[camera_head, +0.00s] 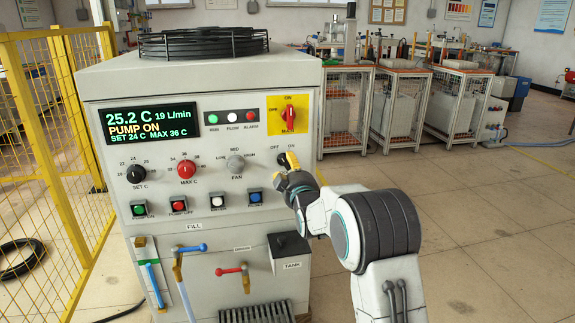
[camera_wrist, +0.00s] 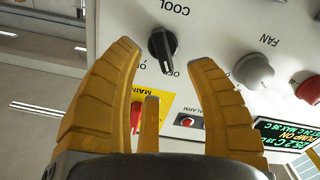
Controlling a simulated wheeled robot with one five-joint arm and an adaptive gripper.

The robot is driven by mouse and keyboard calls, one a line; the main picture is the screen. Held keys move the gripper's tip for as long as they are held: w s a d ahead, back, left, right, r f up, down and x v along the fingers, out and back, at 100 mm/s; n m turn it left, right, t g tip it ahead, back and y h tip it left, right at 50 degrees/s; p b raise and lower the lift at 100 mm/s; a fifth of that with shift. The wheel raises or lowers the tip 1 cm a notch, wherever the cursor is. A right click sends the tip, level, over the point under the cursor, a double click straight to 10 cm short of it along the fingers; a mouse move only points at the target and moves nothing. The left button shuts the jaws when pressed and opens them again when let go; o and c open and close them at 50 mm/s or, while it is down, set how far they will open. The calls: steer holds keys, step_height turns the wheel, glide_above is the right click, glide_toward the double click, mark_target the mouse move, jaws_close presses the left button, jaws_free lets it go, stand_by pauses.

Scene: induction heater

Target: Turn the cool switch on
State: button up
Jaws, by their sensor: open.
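The COOL switch (camera_wrist: 161,46) is a black rotary knob on the grey machine's front panel. In the wrist view it appears upside down, between and just beyond the fingertips; contact is not visible. Its pointer slants toward the OFF label, with the ON label to the left partly hidden by a finger. My gripper (camera_wrist: 165,55) is open, its yellow fingers spread to either side of the knob, with another finger lower down. In the head view, my gripper (camera_head: 291,161) is at the panel's right side and covers part of the switch (camera_head: 281,159).
The FAN knob (camera_head: 235,162), the MAX C knob (camera_head: 186,168) and the yellow-plated MAIN switch (camera_head: 288,115) are close by. The display (camera_head: 150,123) reads 25.2 C, 19 L/min and PUMP ON. A yellow mesh fence (camera_head: 48,90) stands left; floor is open at right.

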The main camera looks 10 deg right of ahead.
mark_target(286, 162)
steer(key=shift+w, duration=2.45)
steer(key=shift+o, duration=0.4)
jaws_close()
